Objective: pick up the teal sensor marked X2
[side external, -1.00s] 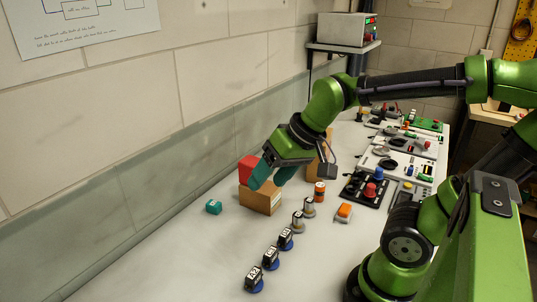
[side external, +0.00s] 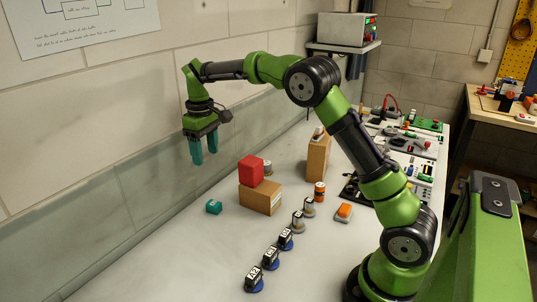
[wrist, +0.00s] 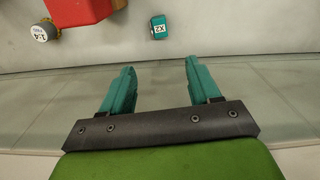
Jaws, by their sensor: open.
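The teal sensor (side external: 214,207) is a small block lying on the bench, left of the cardboard box in the side view. In the wrist view the teal sensor (wrist: 158,27) shows a white label reading X2, ahead of the fingers and between their lines. My gripper (side external: 204,158) is raised above the bench near the wall, fingers pointing down. It is open and empty, its two teal fingers (wrist: 158,75) apart with only wall and bench edge between them. It does not touch the sensor.
A red block (side external: 251,171) sits on a cardboard box (side external: 261,198) right of the sensor. A round part marked 1:4 (wrist: 42,32) is beside the red block. Several servos (side external: 271,259) stand in a row in front. The wall (side external: 90,110) is close behind my gripper.

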